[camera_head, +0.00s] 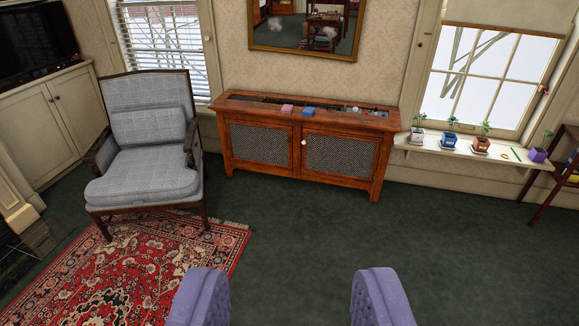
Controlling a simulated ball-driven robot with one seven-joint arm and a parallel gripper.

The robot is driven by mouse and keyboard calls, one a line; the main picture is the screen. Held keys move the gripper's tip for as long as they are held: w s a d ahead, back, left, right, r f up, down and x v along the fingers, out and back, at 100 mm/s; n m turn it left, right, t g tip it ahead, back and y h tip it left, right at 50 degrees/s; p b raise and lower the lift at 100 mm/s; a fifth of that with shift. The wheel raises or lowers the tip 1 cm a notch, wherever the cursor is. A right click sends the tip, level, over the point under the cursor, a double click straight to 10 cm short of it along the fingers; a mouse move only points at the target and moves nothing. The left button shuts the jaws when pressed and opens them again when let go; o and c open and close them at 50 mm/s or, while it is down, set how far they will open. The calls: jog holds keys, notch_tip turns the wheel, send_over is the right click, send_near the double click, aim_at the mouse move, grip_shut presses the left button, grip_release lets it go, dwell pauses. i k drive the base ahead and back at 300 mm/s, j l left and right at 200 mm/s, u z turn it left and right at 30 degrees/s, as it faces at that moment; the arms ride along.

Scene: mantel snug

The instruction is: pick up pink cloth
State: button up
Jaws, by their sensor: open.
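A small folded pink thing, which looks like the pink cloth (287,108), lies on top of the wooden cabinet (259,180) against the back wall. A small blue folded thing (308,112) lies just to its right. My gripper (290,282) shows as two purple padded fingers at the bottom of the view. They are wide apart with nothing between them. The cabinet and the cloth are well ahead of the gripper, across the floor.
A grey armchair (150,175) stands left of the cabinet, partly on a red patterned rug (125,270). A windowsill shelf (470,153) with several small potted plants is at the right. A wooden stand (552,185) is at the far right. Green carpet (300,225) before the cabinet is clear.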

aim_at(287, 110)
jog(key=i, duration=3.05)
jog(key=i+l+u, duration=0.1)
jog(key=i, duration=1.4)
jog(key=i+l, duration=0.15)
jog(key=i, duration=1.35)
